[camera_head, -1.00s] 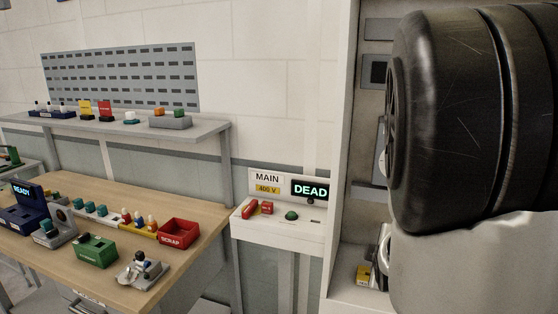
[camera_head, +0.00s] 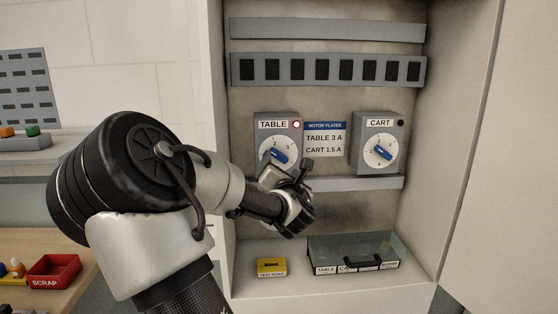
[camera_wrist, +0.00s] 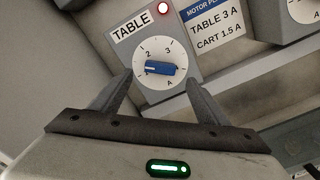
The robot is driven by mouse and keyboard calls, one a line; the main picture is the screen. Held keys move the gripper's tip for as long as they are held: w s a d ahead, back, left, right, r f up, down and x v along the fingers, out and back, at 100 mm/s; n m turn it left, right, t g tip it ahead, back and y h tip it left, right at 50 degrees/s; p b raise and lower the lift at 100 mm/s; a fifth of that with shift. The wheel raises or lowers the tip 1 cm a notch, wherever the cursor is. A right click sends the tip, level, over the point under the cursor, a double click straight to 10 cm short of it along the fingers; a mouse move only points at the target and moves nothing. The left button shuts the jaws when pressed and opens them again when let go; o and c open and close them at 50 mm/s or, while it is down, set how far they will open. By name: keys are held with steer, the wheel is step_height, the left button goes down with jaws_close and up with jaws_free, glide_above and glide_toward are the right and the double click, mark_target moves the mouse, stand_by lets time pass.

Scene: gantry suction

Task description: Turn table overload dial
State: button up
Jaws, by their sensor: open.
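The table overload dial (camera_head: 278,157) is a white round face with a blue knob on a grey box labelled TABLE, inside the open cabinet. It also shows in the wrist view (camera_wrist: 160,69), with the knob lying nearly level across the numbered face; I cannot tell for sure which number it points to. A lit red lamp (camera_head: 296,125) sits beside the TABLE label. My gripper (camera_wrist: 157,84) is open, its fingers on either side of the lower dial in the wrist view, with nothing between them. In the head view my gripper (camera_head: 290,178) is just below the dial, and contact cannot be told.
To the right is a similar CART dial (camera_head: 382,151) with a dark lamp. A plate (camera_head: 325,139) between them reads TABLE 3 A, CART 1.5 A. A grey rail (camera_head: 360,183) runs below. A yellow block (camera_head: 271,267) and a clear-lidded box (camera_head: 385,245) stand on the cabinet floor.

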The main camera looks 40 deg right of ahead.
mark_target(279, 157)
steer(key=x, duration=0.7)
steer(key=shift+p, duration=0.35)
steer(key=c, duration=1)
steer(key=shift+c, duration=0.2)
